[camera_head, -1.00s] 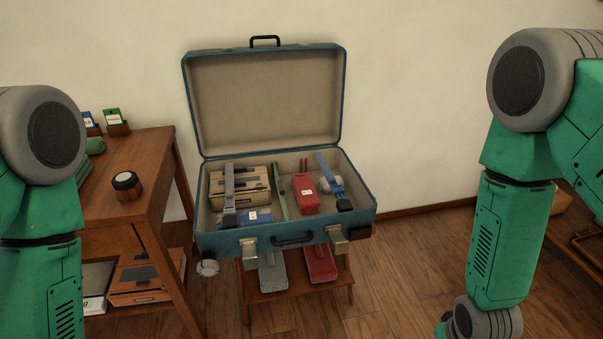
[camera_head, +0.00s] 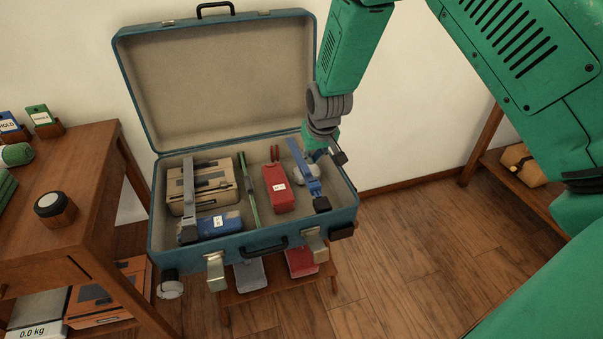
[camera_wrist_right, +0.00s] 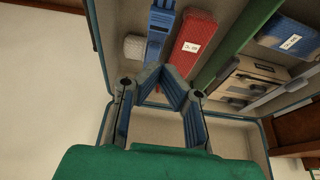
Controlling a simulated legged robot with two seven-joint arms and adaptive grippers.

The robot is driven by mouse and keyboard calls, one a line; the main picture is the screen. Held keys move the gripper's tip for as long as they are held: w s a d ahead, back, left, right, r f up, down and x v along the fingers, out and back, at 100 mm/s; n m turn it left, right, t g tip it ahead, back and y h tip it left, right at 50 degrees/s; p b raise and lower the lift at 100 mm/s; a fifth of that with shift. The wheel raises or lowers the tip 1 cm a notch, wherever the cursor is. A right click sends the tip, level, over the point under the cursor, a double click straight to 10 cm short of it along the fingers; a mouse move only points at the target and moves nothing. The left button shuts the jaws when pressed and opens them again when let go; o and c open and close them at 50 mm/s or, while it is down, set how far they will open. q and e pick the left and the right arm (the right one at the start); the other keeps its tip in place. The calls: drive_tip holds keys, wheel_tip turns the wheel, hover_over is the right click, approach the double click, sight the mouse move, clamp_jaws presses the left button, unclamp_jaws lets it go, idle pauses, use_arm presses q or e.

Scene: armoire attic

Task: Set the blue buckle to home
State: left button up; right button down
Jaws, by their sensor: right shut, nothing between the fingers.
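An open blue suitcase (camera_head: 152,210) holds several items. A long blue piece with a dark end (camera_head: 305,172), which looks like the blue buckle, lies slanted at its right side. That blue piece also shows at the top of the right wrist view (camera_wrist_right: 158,32). A pale round roll (camera_wrist_right: 134,47) sits beside it. My right gripper (camera_head: 335,152) is shut and empty, close above the suitcase's right side. In the right wrist view its fingers (camera_wrist_right: 170,76) meet below the blue piece in the picture. I cannot tell how high it hovers. My left gripper is out of view.
The suitcase also holds a red labelled box (camera_head: 279,190), a green bar (camera_head: 249,192), a tan case (camera_head: 205,190) and a blue labelled box (camera_head: 218,224). The raised lid (camera_head: 220,85) stands behind. A wooden desk (camera_head: 85,215) is at left. Floor at right is open.

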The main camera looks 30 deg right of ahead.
sight(309, 180)
drive_tip(key=shift+a, duration=0.1)
drive_tip(key=shift+f, duration=0.35)
drive_tip(key=b+x, duration=0.1)
drive_tip(key=x, duration=0.3)
drive_tip(key=b+x, duration=0.1)
drive_tip(key=x, duration=0.3)
drive_tip(key=shift+w+d+f, duration=0.1)
drive_tip(key=shift+d+f, duration=0.05)
drive_tip(key=shift+d, duration=0.1)
drive_tip(key=shift+w+a+f+b, duration=0.1)
drive_tip(key=shift+w+f+b, duration=0.1)
drive_tip(key=shift+f+b, duration=0.25)
